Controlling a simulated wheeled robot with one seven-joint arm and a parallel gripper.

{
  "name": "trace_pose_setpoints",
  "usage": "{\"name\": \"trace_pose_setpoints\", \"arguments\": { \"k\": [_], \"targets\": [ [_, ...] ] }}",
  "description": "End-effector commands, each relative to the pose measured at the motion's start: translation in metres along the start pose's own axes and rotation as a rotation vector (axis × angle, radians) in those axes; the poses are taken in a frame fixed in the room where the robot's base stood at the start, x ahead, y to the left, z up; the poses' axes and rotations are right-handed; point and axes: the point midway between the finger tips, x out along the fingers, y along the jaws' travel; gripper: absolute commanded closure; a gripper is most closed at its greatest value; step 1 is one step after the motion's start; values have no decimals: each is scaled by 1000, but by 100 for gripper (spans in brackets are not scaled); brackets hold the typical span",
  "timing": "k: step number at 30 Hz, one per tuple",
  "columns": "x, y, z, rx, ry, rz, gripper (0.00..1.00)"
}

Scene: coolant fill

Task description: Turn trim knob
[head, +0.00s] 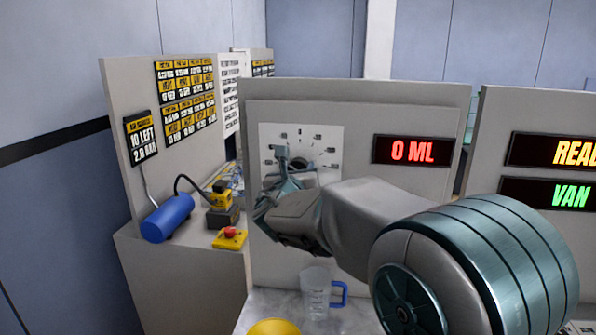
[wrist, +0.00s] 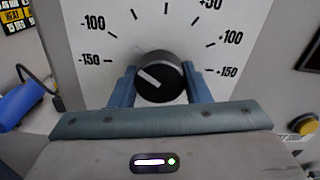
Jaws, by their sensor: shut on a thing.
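The trim knob (wrist: 160,77) is a round black knob with a white pointer line. It sits on a white dial plate (head: 333,141) marked from -150 to +150. In the wrist view the pointer line slants toward the upper left, roughly between the -150 and -100 marks. My gripper (wrist: 160,88) is shut on the knob, with one blue finger on each side of it. In the head view my gripper (head: 285,170) reaches the dial from the front and covers part of the knob. A red display (head: 412,150) right of the dial reads 0 ML.
A clear measuring jug with a blue handle (head: 316,292) stands below the dial, near a yellow round thing (head: 274,327). A blue cylinder (head: 167,218) and a red button on a yellow box (head: 230,237) are to the left. A yellow button (wrist: 303,124) is at right.

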Motion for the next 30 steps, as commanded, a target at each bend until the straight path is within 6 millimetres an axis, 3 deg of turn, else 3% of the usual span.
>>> {"name": "trace_pose_setpoints", "arguments": {
  "k": [21, 22, 24, 30],
  "targets": [
    [0, 0, 0, -75, -1, 0, 80],
    [0, 0, 0, -75, -1, 0, 51],
    [0, 0, 0, -74, -1, 0, 35],
    [0, 0, 0, -74, -1, 0, 35]
  ]
}}
